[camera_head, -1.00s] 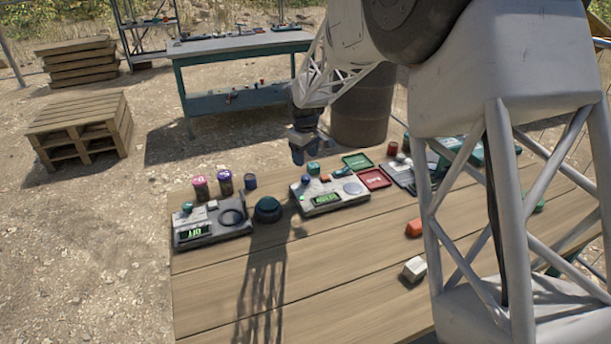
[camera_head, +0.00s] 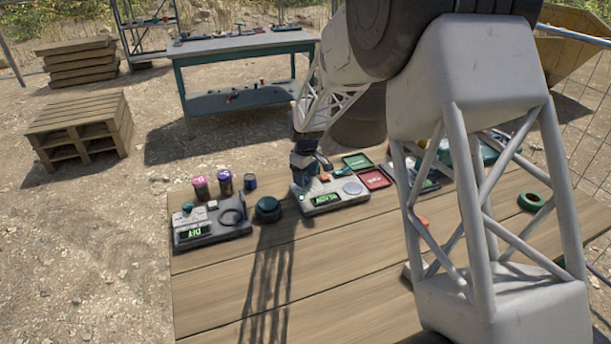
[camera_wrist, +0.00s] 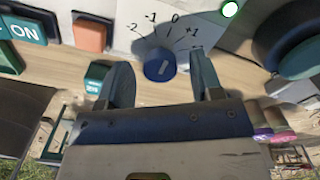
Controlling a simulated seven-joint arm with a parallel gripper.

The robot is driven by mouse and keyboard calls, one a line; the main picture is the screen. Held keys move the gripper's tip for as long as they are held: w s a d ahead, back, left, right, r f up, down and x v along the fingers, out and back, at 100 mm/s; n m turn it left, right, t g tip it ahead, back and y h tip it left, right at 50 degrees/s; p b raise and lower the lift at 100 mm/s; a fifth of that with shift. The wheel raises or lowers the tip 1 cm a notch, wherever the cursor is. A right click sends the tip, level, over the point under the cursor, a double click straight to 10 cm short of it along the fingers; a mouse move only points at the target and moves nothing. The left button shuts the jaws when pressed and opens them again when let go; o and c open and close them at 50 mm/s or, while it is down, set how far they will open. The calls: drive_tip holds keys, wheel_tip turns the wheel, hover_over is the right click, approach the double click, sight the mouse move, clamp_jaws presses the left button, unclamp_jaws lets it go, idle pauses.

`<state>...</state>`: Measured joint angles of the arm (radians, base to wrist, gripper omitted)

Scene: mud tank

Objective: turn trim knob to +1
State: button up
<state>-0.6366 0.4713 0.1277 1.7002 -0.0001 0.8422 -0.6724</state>
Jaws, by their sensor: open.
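The blue trim knob (camera_wrist: 157,67) shows in the wrist view on a pale panel (camera_wrist: 205,32), below a printed scale reading -2, -1, 0 and +1. A pale mark is on its face; I cannot tell exactly which tick it points to. My gripper (camera_wrist: 162,78) is open, with one finger on each side of the knob; contact is unclear. In the head view my gripper (camera_head: 304,175) is low over the left end of the middle device (camera_head: 345,203) and hides the knob. That device has a small lit green display (camera_head: 326,199).
A dark green round button (camera_head: 268,208) stands just left of the device. Another device (camera_head: 208,232) with a lit display lies farther left, with several small cans (camera_head: 225,182) behind it. A red tray (camera_head: 375,179) is to the right. The front tabletop is bare.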

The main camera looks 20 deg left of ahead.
drive_tip(key=c, duration=0.9)
drive_tip(key=shift+c, duration=0.2)
drive_tip(key=shift+m, duration=2.9)
drive_tip(key=o, duration=0.9)
drive_tip(key=shift+o, duration=0.2)
